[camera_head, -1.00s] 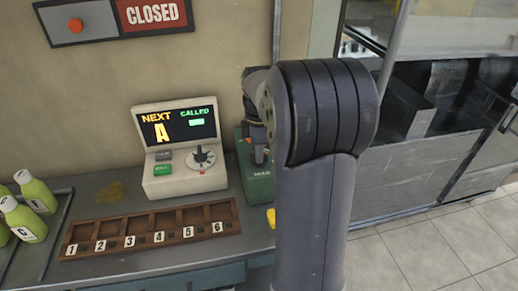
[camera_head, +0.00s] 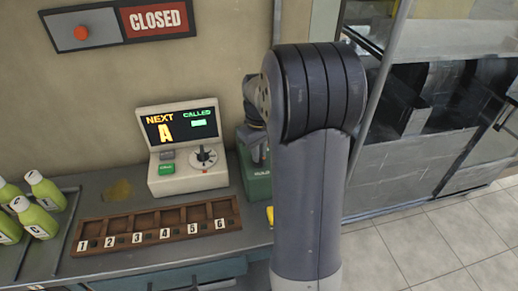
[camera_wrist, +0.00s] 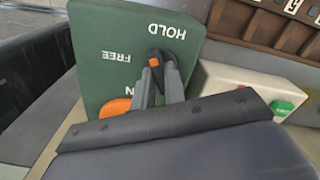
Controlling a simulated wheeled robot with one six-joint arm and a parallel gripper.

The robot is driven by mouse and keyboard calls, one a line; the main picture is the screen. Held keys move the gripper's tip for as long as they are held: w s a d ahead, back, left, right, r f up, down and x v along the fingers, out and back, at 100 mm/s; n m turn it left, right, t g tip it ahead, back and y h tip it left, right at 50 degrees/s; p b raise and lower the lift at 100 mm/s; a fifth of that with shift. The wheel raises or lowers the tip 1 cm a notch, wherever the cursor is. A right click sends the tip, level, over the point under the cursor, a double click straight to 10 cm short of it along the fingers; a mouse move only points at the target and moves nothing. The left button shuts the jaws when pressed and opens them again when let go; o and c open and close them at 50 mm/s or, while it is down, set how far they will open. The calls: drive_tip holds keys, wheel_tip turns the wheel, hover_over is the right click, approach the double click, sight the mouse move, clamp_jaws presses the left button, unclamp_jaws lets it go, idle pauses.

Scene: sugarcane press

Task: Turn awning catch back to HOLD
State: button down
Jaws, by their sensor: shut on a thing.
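The awning catch is a small black lever with an orange mark (camera_wrist: 154,62) on a green box (camera_wrist: 105,75). White labels HOLD and FREE show on that box in the wrist view, upside down, and another label is mostly hidden. My gripper (camera_wrist: 160,77) is shut on the lever, its two grey fingers close on either side. The lever lies near both labels, and I cannot tell exactly which it points to. An orange round part (camera_wrist: 116,107) sits partly behind my wrist. In the head view the green box (camera_head: 257,186) is partly hidden by my arm.
In front is a numbered wooden rack (camera_head: 157,225). Green bottles (camera_head: 43,188) stand at the far left. A CLOSED sign (camera_head: 153,20) hangs on the wall.

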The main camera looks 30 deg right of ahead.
drive_tip(key=m+p, duration=0.1)
drive_tip(key=m, duration=0.4)
drive_tip(key=shift+m, duration=0.3)
idle(0.4)
drive_tip(key=c, duration=1.5)
unclamp_jaws()
drive_tip(key=shift+o, duration=0.2)
drive_tip(key=shift+r, duration=0.1)
wheel_tip(320, 180, up, 11)
drive_tip(key=shift+f, duration=0.2)
